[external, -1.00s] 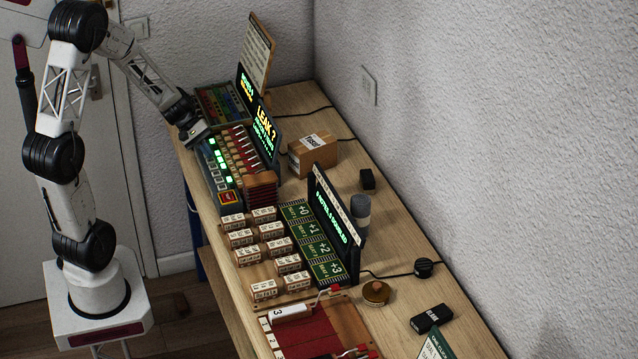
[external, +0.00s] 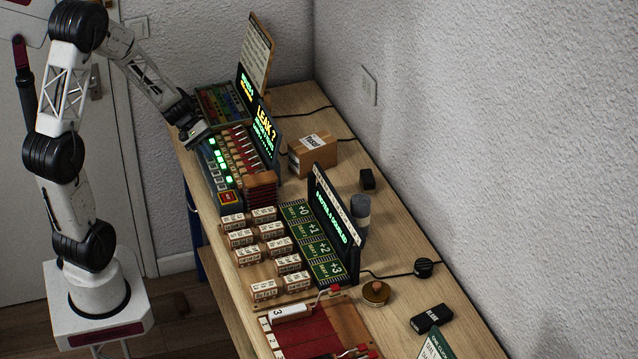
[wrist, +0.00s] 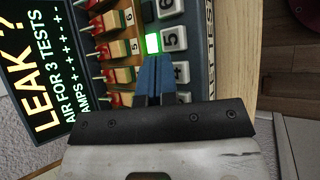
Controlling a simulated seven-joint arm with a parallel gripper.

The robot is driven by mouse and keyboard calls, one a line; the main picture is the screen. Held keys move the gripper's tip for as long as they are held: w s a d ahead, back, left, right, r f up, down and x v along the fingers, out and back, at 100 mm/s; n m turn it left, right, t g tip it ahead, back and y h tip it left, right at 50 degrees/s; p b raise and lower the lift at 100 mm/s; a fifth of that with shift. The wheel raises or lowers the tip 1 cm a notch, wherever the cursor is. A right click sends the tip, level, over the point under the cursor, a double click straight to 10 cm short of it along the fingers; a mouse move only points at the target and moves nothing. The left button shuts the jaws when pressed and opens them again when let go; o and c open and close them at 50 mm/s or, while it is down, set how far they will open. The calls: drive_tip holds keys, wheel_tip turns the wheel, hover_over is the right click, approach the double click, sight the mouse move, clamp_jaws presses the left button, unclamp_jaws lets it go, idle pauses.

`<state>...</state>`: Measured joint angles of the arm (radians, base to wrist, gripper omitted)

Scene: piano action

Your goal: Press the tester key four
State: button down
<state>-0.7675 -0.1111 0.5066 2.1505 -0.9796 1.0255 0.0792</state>
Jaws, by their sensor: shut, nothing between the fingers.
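The tester (external: 222,172) is a dark box at the far end of the table, with a row of white numbered keys and green lamps beside them. In the wrist view a key marked 5 (wrist: 170,38) has a lit green lamp (wrist: 152,42) at its left. The neighbouring key below it (wrist: 183,72), by its place key four, is partly hidden by my gripper, so its number is unclear. My gripper (wrist: 158,60) is shut and empty, its blue fingertips over that row, at the key's left side. Whether they touch the key I cannot tell. My gripper also shows over the tester in the external view (external: 195,132).
A screen reading "LEAK ?" (external: 266,125) stands behind the tester's red-tipped wooden parts (external: 238,150). A rack of coloured strips (external: 222,103) lies just beyond. A cardboard box (external: 313,151) stands to the right. Labelled blocks (external: 240,238) stand nearer the camera.

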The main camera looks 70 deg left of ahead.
sight(210, 162)
drive_tip(key=shift+f, duration=0.4)
drive_tip(key=shift+r, duration=0.55)
idle(0.5)
drive_tip(key=shift+r, duration=2.95)
drive_tip(key=s+d+r+m+g+y, duration=0.15)
drive_tip(key=d+r+m, duration=0.25)
drive_tip(key=d, duration=0.4)
drive_tip(key=s+d+r+m+g+y, duration=0.1)
drive_tip(key=s+d+r+m+g, duration=0.2)
drive_tip(key=d, duration=0.6)
drive_tip(key=s+d+r+m+t+y, duration=0.1)
drive_tip(key=s+d+r+m+y, duration=0.4)
drive_tip(key=s+d+m, duration=0.4)
drive_tip(key=shift+s+d+r+t, duration=0.4)
drive_tip(key=shift+s+r, duration=0.45)
drive_tip(key=shift+s, duration=0.35)
